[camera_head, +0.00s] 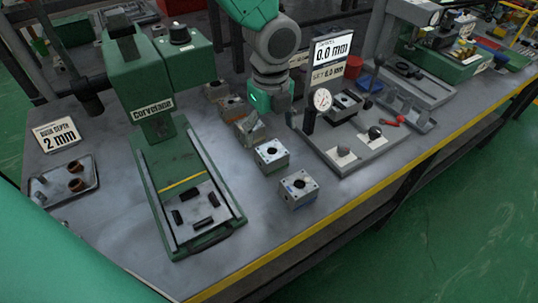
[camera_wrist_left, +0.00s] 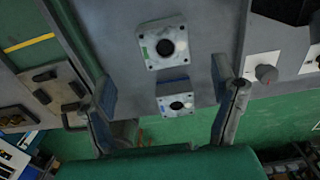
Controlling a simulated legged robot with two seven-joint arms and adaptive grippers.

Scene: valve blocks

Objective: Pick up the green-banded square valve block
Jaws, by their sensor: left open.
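The green-banded square valve block (camera_head: 271,156) stands on the grey bench, light metal with a dark round hole in its top. In the left wrist view it (camera_wrist_left: 164,44) lies ahead of the fingertips, green mark on its left side. A similar blue-banded block (camera_head: 298,189) stands nearer the bench edge; in the wrist view it (camera_wrist_left: 176,104) shows between the fingers, lower down. My left gripper (camera_head: 268,118) is above the bench, behind the green-banded block in the head view. Its fingers (camera_wrist_left: 165,85) are spread, with nothing held. My right gripper is not in view.
A green press (camera_head: 160,75) stands left of the blocks. A dial-gauge fixture (camera_head: 345,140) stands to the right. Several more blocks (camera_head: 233,106) line up behind. A tray (camera_head: 65,182) lies at far left. Bare bench lies in front, up to the yellow edge (camera_head: 300,238).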

